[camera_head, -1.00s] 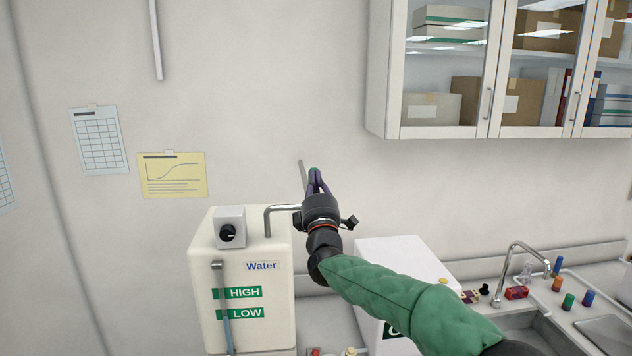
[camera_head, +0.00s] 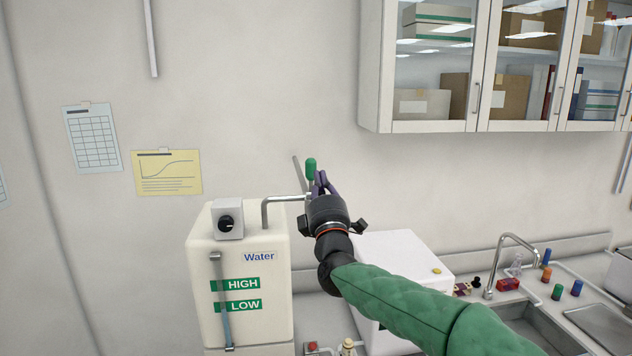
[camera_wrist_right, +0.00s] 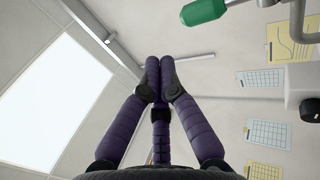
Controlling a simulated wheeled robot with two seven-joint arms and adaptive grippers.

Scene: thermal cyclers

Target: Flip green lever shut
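The green lever (camera_head: 311,168) stands upright at the end of the bent metal pipe (camera_head: 284,199) on top of the white water tank (camera_head: 272,316). The lever's green grip (camera_wrist_right: 205,10) also shows at the top edge of the right wrist view, with part of the pipe beside it. My right gripper (camera_head: 322,180) is just to the right of the lever, fingers pointing up. In the right wrist view its purple fingertips (camera_wrist_right: 159,64) meet with nothing between them. The green grip is off to one side of them. My left gripper is not in view.
A white box-shaped unit (camera_head: 400,262) stands behind my right forearm. A wall cabinet (camera_head: 430,126) hangs at upper right, above a sink tap (camera_head: 515,238) and small colored bottles. The wall behind the lever is open, with paper charts (camera_head: 167,172) at left.

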